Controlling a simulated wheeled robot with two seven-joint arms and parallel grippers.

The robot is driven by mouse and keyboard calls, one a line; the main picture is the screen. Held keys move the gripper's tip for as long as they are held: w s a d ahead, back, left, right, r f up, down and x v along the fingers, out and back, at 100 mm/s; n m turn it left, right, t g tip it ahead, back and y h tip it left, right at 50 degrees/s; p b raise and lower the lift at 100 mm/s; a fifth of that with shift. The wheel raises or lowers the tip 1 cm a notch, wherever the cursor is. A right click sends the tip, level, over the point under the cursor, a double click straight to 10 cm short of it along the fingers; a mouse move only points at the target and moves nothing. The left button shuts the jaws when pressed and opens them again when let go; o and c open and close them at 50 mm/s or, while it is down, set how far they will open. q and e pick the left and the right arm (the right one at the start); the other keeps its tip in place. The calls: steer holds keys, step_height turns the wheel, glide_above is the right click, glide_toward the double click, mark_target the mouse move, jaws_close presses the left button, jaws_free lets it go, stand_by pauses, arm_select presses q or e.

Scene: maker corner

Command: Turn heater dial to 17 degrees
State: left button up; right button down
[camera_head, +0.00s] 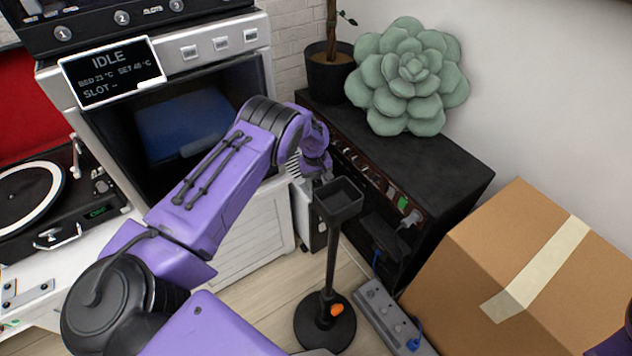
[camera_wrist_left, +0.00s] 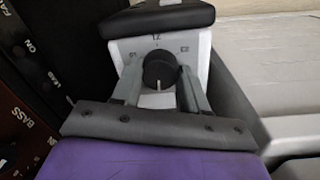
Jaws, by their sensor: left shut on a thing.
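The heater (camera_head: 307,217) is a narrow white unit with a dark top, between the white cabinet and the black amplifier-like box. In the left wrist view, its panel (camera_wrist_left: 202,45) carries a round black dial (camera_wrist_left: 159,68) with small marks around it. A mark above the dial looks like 12 or 17; the side marks are too small to read. A light line on the dial points toward the picture's bottom. My left gripper (camera_head: 318,178) is shut on the dial, one finger on each side; in the left wrist view (camera_wrist_left: 160,90) the fingers flank it.
A black stand with a square tray (camera_head: 340,197) rises close to my left gripper. The black box (camera_head: 420,160) holds a green succulent (camera_head: 408,75) and a potted plant. A power strip (camera_head: 392,322) and a cardboard box (camera_head: 530,265) lie right. A turntable (camera_head: 40,195) stands left.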

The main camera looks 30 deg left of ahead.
mark_target(315, 181)
arm_select(q)
steer(key=m+b, duration=0.1)
steer(key=m, duration=0.4)
steer(key=shift+w+b, duration=0.1)
steer(key=shift+b, duration=0.3)
steer(key=m+b, duration=0.1)
steer(key=m, duration=0.4)
steer(key=shift+r+m, duration=0.1)
steer(key=shift+m, duration=0.2)
steer(key=o, duration=1.1)
steer(key=shift+c, duration=0.2)
step_height(315, 181, up, 10)
steer(key=p, duration=0.2)
steer(key=shift+a+r, duration=0.2)
steer(key=shift+a, duration=0.1)
